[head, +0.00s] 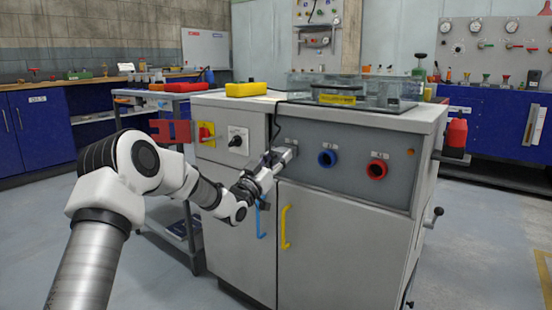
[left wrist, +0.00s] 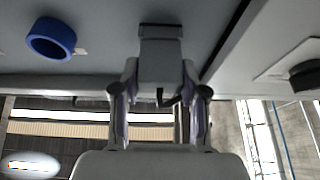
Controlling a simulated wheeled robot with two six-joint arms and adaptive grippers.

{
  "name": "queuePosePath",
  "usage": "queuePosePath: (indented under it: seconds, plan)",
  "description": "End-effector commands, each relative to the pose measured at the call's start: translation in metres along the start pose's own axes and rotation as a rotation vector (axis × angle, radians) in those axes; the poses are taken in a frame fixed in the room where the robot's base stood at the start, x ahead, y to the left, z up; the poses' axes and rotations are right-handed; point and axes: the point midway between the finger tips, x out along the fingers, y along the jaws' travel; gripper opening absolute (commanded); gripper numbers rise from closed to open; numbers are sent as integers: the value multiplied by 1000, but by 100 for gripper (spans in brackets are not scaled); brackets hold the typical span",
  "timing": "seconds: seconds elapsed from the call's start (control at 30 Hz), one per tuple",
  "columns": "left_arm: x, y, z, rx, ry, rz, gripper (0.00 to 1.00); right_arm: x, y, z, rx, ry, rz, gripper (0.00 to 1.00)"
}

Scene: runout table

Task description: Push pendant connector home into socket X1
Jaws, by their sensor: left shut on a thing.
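My left gripper (head: 272,163) is at the left end of the grey socket panel (head: 345,185) on the cabinet front. It is shut on the grey pendant connector (left wrist: 160,68), which sits between the two fingers in the left wrist view. The connector's far end is at a dark rectangular piece against the panel; I cannot tell how deep it sits. Socket X1 is hidden behind the connector and gripper. A blue round socket (head: 327,158) and a red round socket (head: 377,170) are to the right. The blue one also shows in the left wrist view (left wrist: 50,38). My right gripper is out of view.
A yellow pendant (head: 246,89) lies on the cabinet top, with a dark cable hanging down toward the gripper. A black rotary switch (head: 237,141) and a red-and-yellow switch (head: 206,133) are left of the panel. Blue (head: 261,222) and yellow door handles (head: 286,228) stick out below.

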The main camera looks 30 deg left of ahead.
Motion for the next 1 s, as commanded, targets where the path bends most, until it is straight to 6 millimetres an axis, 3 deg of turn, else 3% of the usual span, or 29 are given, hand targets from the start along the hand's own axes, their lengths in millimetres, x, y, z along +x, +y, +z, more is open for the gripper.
queuePosePath:
  seconds: [0.03, 0.1, 0.47, 0.57, 0.83, 1.0]
  plan:
    - [1, 0, -1, 0, 1, 0, 50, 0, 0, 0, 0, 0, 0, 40]
    - [1, 0, -1, 0, 1, 0, 72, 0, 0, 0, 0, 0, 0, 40]
    - [-3, -1, 0, 0, 0, -1, 72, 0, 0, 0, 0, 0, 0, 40]
    - [-17, -1, 0, -3, -1, -2, 72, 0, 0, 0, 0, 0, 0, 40]
    - [-84, -2, 0, -7, 0, -4, 72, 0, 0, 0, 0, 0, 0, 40]
    - [-113, -1, 0, -4, 2, -2, 72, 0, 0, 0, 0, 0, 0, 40]
